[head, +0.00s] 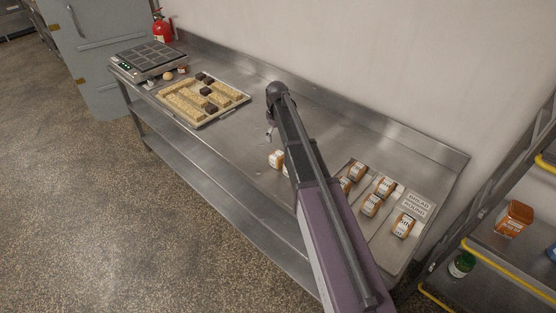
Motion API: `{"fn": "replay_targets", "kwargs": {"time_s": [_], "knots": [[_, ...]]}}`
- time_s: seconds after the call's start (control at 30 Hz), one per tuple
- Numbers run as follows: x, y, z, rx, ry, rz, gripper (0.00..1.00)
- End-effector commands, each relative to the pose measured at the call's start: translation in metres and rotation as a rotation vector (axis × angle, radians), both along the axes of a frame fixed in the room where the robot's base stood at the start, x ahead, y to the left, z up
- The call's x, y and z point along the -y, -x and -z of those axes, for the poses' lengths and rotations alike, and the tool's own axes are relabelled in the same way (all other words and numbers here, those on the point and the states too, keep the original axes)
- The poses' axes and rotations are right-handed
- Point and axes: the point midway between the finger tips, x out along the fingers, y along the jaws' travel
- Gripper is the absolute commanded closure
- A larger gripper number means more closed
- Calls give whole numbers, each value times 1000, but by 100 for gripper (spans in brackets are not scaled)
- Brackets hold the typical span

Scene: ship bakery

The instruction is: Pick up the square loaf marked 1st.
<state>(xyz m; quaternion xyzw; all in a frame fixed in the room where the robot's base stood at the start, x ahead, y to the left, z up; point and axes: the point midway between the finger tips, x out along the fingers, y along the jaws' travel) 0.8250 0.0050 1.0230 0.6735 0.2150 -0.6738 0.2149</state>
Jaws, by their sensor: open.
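My gripper (270,134) shows only as a small part below the dark end of my arm, over the middle of the steel table. It is open and looks empty. A small loaf with a white face (276,158) sits on the table just below and slightly right of it, apart from it, partly hidden by my arm. Several brown loaves with white labels, one of them at the front right (403,226), lie on a metal tray (390,257) at the right end. The labels are too small to read, so I cannot tell which loaf is marked 1st.
A light-coloured tray with raised ridges and dark blocks (203,102) lies left on the table (245,150). A dark gridded device (148,59) stands beyond it. A lettered sign (418,203) is by the loaf tray. A yellow-edged shelf rack (505,270) stands right. The table's middle is mostly clear.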

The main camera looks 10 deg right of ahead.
Motion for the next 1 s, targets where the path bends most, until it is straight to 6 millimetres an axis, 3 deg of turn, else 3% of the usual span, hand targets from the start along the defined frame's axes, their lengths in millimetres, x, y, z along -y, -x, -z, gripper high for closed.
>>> {"fn": "replay_targets", "kwargs": {"time_s": [0.47, 1.0], "knots": [[1, 0, 4, 0, 0, 0, 0], [1, 0, 41, 0, 0, 1, 0]]}}
